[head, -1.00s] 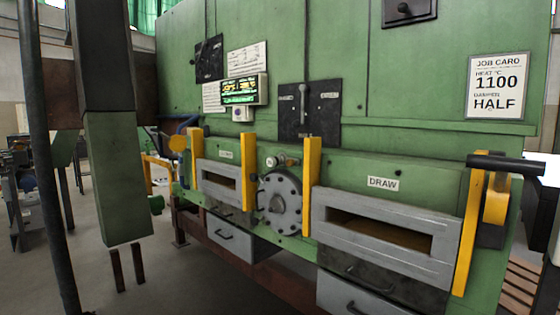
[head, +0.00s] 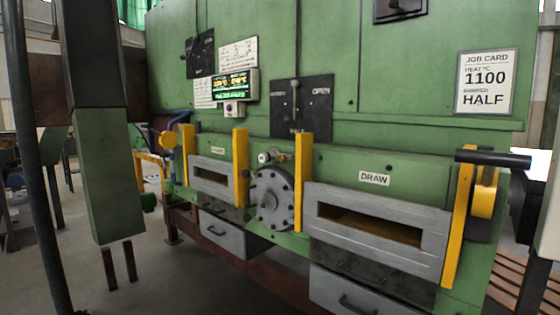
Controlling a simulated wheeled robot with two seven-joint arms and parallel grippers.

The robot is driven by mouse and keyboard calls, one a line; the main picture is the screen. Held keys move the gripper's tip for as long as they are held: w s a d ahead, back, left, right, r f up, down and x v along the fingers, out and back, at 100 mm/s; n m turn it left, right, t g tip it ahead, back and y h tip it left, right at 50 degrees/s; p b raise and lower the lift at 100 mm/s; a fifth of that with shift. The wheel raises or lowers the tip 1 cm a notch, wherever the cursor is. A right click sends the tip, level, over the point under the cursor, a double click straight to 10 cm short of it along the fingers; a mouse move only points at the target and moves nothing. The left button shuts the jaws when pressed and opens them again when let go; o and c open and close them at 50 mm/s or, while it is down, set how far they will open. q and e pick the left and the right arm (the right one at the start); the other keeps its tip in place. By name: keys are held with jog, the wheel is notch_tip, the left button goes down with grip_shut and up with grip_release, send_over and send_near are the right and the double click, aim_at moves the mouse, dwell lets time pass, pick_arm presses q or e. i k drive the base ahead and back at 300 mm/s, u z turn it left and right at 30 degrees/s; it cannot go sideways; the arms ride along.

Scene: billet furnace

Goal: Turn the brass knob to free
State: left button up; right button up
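I cannot pick out the brass knob with certainty. A small round fitting (head: 266,157) with a pale face and a red mark sits above the round bolted grey cover (head: 272,200) at the front of the green furnace (head: 420,130); its metal is too small to tell. My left gripper (head: 119,264) hangs at the left, pointing down, its two dark fingers apart and empty. It is well to the left of the furnace front and touches nothing that I can see. My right gripper is out of view.
Yellow upright bars (head: 303,195) stand beside the cover and the grey DRAW door (head: 375,228). A dark lever (head: 295,98) hangs on a black panel marked OPEN. A job card (head: 486,83) reads 1100, HALF. A black handle (head: 493,158) juts out at right. Drawers (head: 222,234) sit below.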

aim_at(282, 159)
jog(key=u, duration=0.3)
jog(key=i, duration=1.3)
jog(key=z, duration=0.55)
